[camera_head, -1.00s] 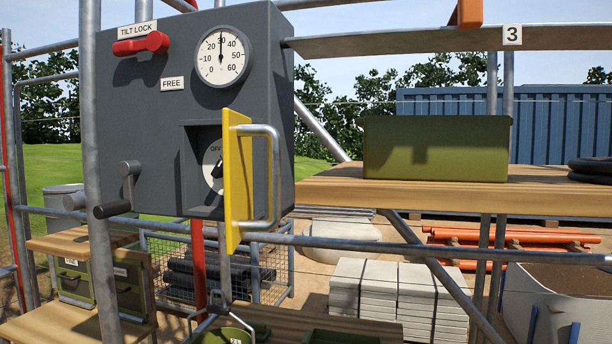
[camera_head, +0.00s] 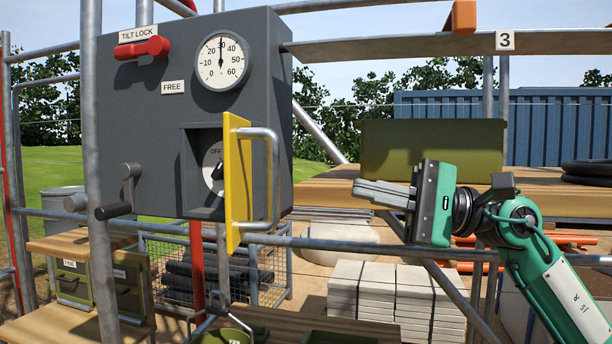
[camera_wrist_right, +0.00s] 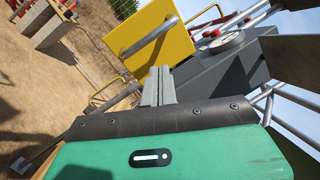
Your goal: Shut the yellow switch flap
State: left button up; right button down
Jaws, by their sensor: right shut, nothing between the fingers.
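The yellow switch flap (camera_head: 237,178) stands open, swung out from the grey control box (camera_head: 133,92), with a metal bar handle (camera_head: 274,180) on its right face. Behind it is the recess with the dial switch (camera_head: 213,167), partly hidden by the flap. My right gripper (camera_head: 356,190) is shut and empty, to the right of the handle and apart from it, its fingers pointing left. In the right wrist view the shut fingers (camera_wrist_right: 158,84) point towards the flap (camera_wrist_right: 155,40) and its handle (camera_wrist_right: 148,38). My left gripper is not in view.
Metal rails (camera_head: 345,246) cross in front below the box, and a grey pole (camera_head: 92,170) stands at left. A wooden shelf (camera_head: 335,190) with a green box (camera_head: 400,150) lies behind my right gripper. A red lever (camera_head: 143,47) and a gauge (camera_head: 221,60) are on the box.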

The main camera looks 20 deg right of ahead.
jog(key=s+d+r+n+t+h, duration=0.1)
jog(key=s+d+r+n+h, duration=0.1)
jog(key=d+r+n+h, duration=0.15)
jog(key=s+a+f+p+x, duration=0.1)
jog(key=s+p+x, duration=0.1)
jog(key=p+x, duration=0.5)
jog(key=w+a+m, duration=0.1)
jog(key=w+a, duration=0.1)
jog(key=a, duration=0.3)
jog(key=shift+w+p, duration=0.4)
jog(key=shift+f+t, duration=0.1)
jog(key=shift+t, duration=0.2)
